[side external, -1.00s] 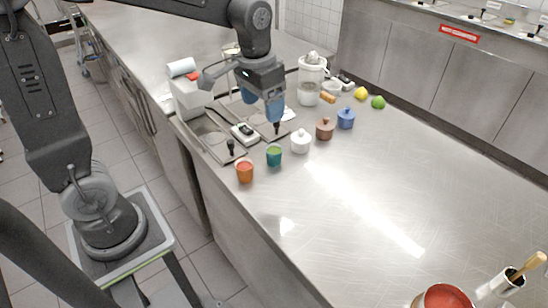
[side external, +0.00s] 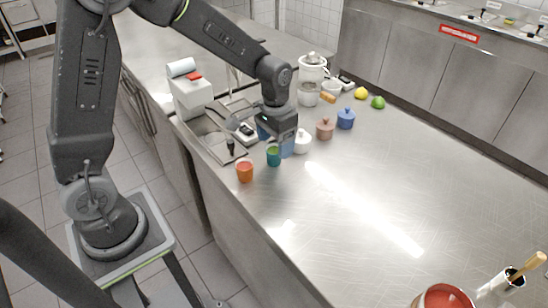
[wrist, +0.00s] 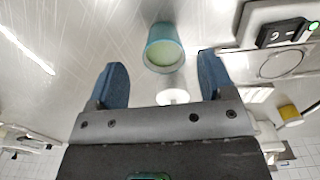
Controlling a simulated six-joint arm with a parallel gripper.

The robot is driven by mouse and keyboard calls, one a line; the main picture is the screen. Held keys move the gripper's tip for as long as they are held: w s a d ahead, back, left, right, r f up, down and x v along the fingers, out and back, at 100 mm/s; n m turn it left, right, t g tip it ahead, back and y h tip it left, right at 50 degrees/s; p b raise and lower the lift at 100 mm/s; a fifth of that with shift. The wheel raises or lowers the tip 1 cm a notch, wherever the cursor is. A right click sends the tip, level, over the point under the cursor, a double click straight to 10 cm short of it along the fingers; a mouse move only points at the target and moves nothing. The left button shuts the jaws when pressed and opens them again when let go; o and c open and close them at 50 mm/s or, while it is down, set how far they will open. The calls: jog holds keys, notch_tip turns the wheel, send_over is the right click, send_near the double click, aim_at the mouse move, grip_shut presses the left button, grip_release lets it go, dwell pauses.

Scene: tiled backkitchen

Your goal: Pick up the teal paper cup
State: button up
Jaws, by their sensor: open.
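The teal paper cup (side external: 273,156) stands upright on the steel counter, between the orange cup and the white lidded pot. My gripper (side external: 277,146) is low over the counter beside it, and its blue fingers partly overlap the cup's surroundings in the side view. In the wrist view the teal cup (wrist: 164,50) lies just ahead of the gap between my open fingers (wrist: 162,76). No finger appears to touch it. The gap is empty of the cup.
The orange cup (side external: 244,171) stands left of the teal cup. The white pot (side external: 302,142) is close to my gripper's right finger. Brown (side external: 324,129) and blue (side external: 346,119) pots stand farther back. A sink (side external: 216,147) lies to the left.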

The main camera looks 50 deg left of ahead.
aim_at(274, 155)
jog(key=shift+a+f, duration=0.2)
jog(key=shift+f, duration=2.15)
jog(key=c, duration=1)
